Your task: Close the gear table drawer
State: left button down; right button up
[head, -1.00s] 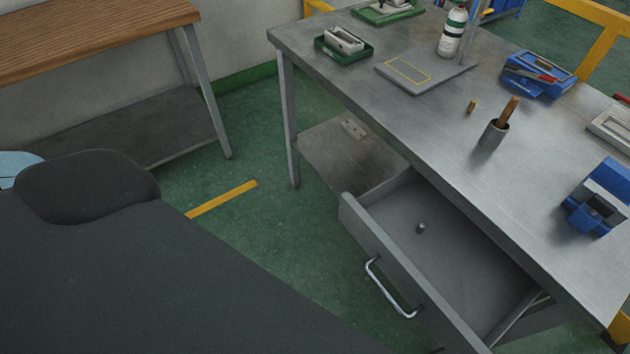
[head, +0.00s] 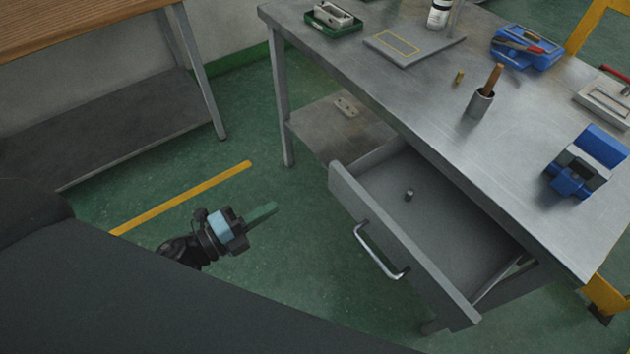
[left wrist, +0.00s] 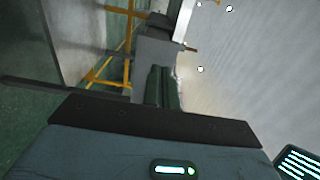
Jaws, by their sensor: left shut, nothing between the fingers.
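The grey metal gear table (head: 420,110) stands at the right in the head view. Its drawer (head: 395,240) is pulled out toward me, with a silver bar handle (head: 380,256) on its front panel. A small grey metal part (head: 408,195) lies inside the drawer. My left gripper (head: 262,213) is shut and empty. It is to the left of the drawer front, apart from it, over the green floor. Its dark fingers also show in the left wrist view (left wrist: 163,90). My right gripper is not in view.
On the tabletop are a cup with a brown handle (head: 482,102), a blue vise (head: 587,163), a blue tray (head: 527,47) and a green tray (head: 334,24). A wooden-topped bench (head: 80,28) stands at the far left. Open green floor lies between bench and drawer.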

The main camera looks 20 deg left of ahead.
aim_at(329, 176)
pick_arm(q)
jog(key=p+x, duration=0.1)
jog(key=x, duration=1.2)
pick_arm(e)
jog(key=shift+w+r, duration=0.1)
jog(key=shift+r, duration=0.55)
pick_arm(q)
jog(key=shift+d, duration=0.1)
